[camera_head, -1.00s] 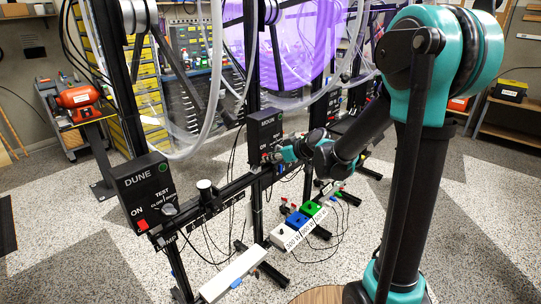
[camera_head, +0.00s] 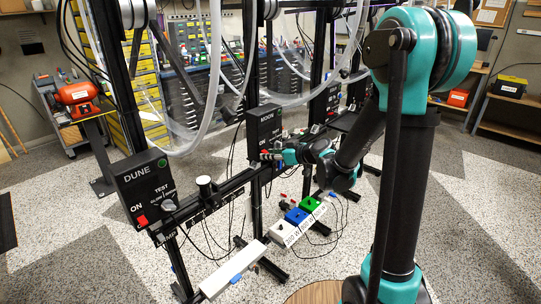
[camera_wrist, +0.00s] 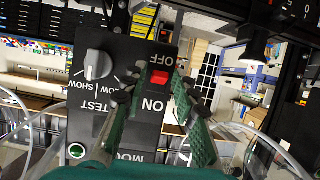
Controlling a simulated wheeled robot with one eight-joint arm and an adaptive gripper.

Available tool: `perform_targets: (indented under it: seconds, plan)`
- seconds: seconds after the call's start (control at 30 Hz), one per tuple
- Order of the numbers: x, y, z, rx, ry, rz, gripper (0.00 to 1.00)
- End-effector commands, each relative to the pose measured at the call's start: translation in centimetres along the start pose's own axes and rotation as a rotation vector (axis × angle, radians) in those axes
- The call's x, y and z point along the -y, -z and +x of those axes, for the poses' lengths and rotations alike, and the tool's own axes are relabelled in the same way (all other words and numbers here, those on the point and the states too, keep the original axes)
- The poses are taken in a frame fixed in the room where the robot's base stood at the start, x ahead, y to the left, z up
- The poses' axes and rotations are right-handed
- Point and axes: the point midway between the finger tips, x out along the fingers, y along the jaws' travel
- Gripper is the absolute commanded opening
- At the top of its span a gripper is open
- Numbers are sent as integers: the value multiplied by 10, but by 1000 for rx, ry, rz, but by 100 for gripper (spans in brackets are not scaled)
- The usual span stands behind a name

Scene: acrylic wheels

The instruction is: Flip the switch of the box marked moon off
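The black box marked MOON (camera_head: 263,128) stands on the frame post in the middle of the head view. It appears upside down in the wrist view (camera_wrist: 108,120), with ON and OFF labels, a turning knob and a green lamp. Its red switch (camera_wrist: 159,78) sits between the two labels. My gripper (camera_head: 272,156) is at the lower front of the box. In the wrist view, its dark green fingers (camera_wrist: 160,92) stand apart on either side of the switch with nothing held. I cannot tell whether a fingertip touches the switch.
A similar box marked DUNE (camera_head: 145,188) is on the nearer post at left. Clear hoses and thin cables hang around the posts. White, blue (camera_head: 296,216) and green small boxes stand on a low strip below. Open speckled floor lies in front.

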Motion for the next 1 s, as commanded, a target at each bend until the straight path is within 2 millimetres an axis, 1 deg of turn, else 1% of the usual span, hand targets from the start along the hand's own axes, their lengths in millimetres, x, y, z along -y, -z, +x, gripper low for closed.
perform_targets:
  seconds: [0.33,0.47,0.57,0.8,1.0]
  plan:
    - [0,0,-1,0,0,0,38]
    - [0,0,-9,0,-1,1,38]
    - [0,0,-22,0,-1,2,38]
    - [0,0,-66,0,-2,3,38]
    - [-1,0,-98,0,-3,1,38]
